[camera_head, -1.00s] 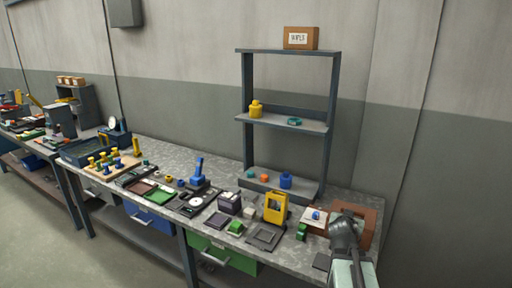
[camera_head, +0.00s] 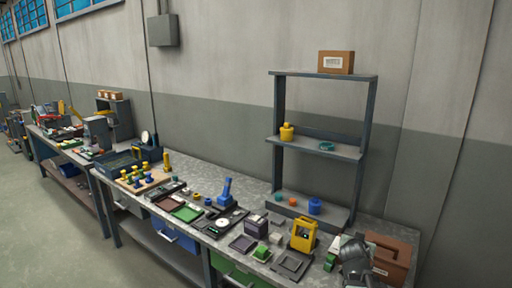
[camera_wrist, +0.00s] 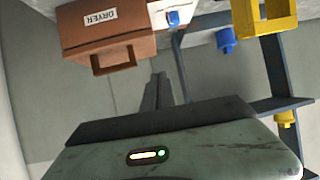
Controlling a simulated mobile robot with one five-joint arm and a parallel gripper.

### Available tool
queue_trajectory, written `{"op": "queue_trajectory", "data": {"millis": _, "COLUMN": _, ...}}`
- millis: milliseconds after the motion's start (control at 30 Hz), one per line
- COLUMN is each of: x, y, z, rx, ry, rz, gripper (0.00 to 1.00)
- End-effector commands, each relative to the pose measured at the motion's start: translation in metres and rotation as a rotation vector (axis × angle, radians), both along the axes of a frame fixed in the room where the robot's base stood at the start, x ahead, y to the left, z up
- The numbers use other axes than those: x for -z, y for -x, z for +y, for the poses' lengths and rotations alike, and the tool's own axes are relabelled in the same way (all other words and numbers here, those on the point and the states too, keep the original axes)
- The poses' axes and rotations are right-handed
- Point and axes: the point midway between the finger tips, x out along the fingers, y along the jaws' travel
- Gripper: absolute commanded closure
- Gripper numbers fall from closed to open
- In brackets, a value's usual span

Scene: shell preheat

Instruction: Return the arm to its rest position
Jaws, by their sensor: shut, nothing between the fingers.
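My gripper shows in the wrist view as two dark fingers (camera_wrist: 158,90) close together, shut with nothing between them. My grey wrist housing with a small lit indicator fills the lower part of that view. In the head view my arm's dark grey end (camera_head: 354,256) is at the bottom right, in front of a brown box; the fingertips are not clear there. The brown box, marked DRYER in the wrist view (camera_wrist: 100,30), stands at the bench's right end (camera_head: 398,252). In the wrist view it lies beyond the fingers, apart from them as far as I can tell.
A dark shelf rack (camera_head: 320,147) stands at the back of the bench. A yellow holder (camera_head: 303,235), a blue bottle (camera_head: 315,206) and a green block (camera_head: 329,263) are near my arm. Trays and small parts crowd the bench leftward. The wall right of the dryer is bare.

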Motion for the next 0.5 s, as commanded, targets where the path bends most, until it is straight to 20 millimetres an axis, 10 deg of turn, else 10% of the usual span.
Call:
{"op": "queue_trajectory", "data": {"millis": 267, "x": 0.047, "y": 0.018, "z": 0.085, "rx": -0.066, "ry": -0.112, "rz": 0.213, "gripper": 1.00}}
{"op": "queue_trajectory", "data": {"millis": 500, "x": 0.113, "y": 0.106, "z": 0.176, "rx": -0.255, "ry": -0.228, "rz": 0.717, "gripper": 1.00}}
